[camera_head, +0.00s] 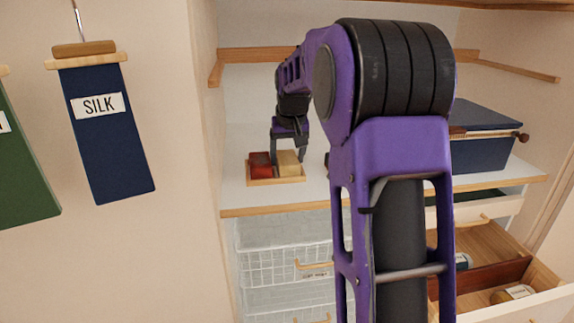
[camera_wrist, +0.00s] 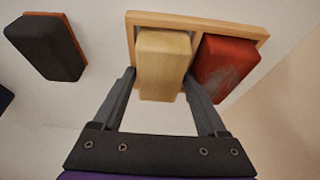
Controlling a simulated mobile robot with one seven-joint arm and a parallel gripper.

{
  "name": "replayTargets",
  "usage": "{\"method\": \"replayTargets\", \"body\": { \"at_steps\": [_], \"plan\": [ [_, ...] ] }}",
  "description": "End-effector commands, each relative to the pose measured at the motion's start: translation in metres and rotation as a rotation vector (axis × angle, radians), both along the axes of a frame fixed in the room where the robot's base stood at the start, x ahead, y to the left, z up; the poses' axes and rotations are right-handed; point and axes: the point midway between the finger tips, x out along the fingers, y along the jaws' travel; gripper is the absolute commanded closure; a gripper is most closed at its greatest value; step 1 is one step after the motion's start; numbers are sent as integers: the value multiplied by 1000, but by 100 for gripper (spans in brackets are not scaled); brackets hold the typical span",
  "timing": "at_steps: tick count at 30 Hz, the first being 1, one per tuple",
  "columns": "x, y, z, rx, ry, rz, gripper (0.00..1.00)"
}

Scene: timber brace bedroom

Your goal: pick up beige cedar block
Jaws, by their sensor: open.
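The beige cedar block (camera_head: 288,163) stands in a small wooden tray (camera_head: 276,182) on the white shelf, to the right of a red block (camera_head: 260,163). My gripper (camera_head: 288,152) is above and around the beige block. In the wrist view the beige block (camera_wrist: 163,60) lies between the two open fingers of my gripper (camera_wrist: 160,85), one finger on each side. The finger beside the red block (camera_wrist: 224,64) reaches into the gap between the two blocks. I cannot tell whether the fingers touch the beige block.
A dark brush-like block with a wooden edge (camera_wrist: 45,48) lies apart on the shelf in the wrist view. A navy box (camera_head: 486,145) stands on the shelf at right. Below are wire baskets (camera_head: 285,262) and an open wooden drawer (camera_head: 500,275). A SILK hanging panel (camera_head: 105,130) is at left.

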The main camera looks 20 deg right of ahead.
Motion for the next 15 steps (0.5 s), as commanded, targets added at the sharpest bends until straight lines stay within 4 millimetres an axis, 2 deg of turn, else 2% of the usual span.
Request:
{"method": "replayTargets", "body": {
  "at_steps": [8,15],
  "plan": [
    [0,0,0,0,0,0,25],
    [0,0,0,0,0,0,68]
  ]
}}
